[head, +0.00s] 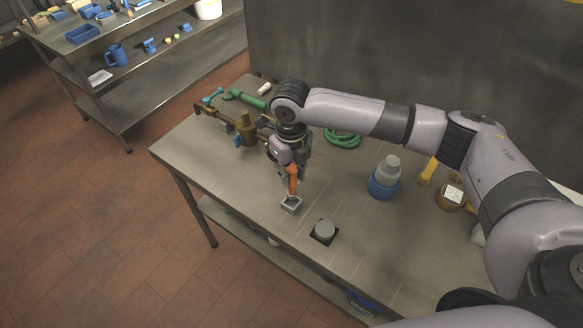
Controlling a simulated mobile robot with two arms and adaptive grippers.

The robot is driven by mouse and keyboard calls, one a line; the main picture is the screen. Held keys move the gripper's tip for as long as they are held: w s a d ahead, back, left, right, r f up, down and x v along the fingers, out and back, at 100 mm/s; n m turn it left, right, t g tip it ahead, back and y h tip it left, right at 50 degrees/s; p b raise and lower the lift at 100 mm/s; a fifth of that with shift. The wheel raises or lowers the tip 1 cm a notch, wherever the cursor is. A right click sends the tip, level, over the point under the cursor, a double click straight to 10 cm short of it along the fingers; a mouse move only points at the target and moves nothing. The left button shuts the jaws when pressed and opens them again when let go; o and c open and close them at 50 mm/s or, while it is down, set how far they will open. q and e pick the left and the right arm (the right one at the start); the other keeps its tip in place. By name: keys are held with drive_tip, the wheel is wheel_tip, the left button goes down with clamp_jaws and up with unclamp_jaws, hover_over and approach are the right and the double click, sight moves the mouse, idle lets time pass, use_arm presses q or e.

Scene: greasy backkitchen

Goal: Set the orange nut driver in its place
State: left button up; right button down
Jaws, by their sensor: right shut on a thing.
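The orange nut driver (292,181) is upright in the head view, near the front left of the steel table (225,175). My right gripper (290,170) points down and is shut on its upper part. A small grey square block (291,205) is directly below the driver. The driver's lower end meets the block in the picture; I cannot tell whether it is inside it or just above. My left gripper is not in view.
A grey round piece on a black square base (324,232) stands close by at the front. A blue-and-grey container (384,180), a green hose coil (343,139), a yellow brush (427,172) and a brass fitting (246,130) stand around.

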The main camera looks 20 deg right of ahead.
wheel_tip(320, 180, down, 2)
drive_tip(key=shift+w+f+b, duration=0.1)
drive_tip(key=shift+f+b, duration=0.1)
drive_tip(key=shift+b, duration=0.1)
drive_tip(key=shift+r, duration=0.1)
drive_tip(key=shift+r+p, duration=0.1)
drive_tip(key=shift+p, duration=0.3)
idle(0.3)
drive_tip(key=shift+p, duration=0.35)
